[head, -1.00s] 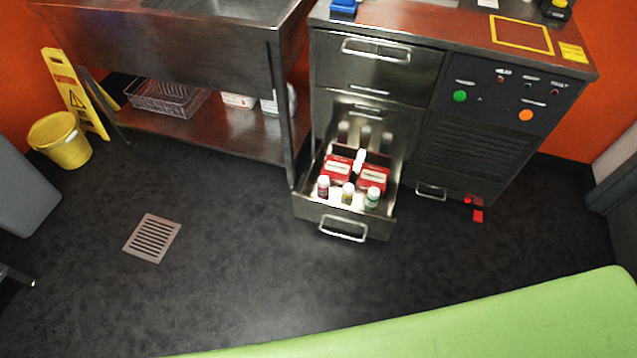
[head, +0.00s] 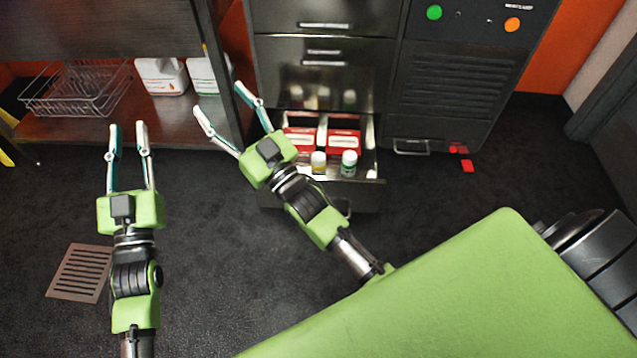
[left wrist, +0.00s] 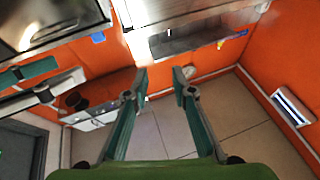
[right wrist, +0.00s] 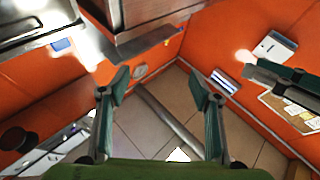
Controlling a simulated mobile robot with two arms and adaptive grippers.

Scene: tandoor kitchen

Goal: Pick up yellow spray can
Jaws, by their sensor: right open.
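I see nothing that is clearly a yellow spray can. A small white-capped bottle with a yellowish label (head: 318,163) stands upright in the open drawer (head: 355,190) in the head view. A green-labelled bottle (head: 349,164) stands to its right. My right gripper (head: 219,98) is open and empty, up and left of these bottles, pointing toward the sink table's leg. Its arm crosses the drawer's left part and hides it. My left gripper (head: 126,125) is open and empty over the floor in front of the sink table. Both wrist views show spread, empty fingers.
Red boxes (head: 344,142) lie behind the bottles in the drawer. Wire baskets (head: 75,90) and white jugs (head: 160,77) stand on the sink table's lower shelf. A floor drain (head: 80,272) lies at left. The floor right of the drawer is clear except for small red pieces (head: 467,166).

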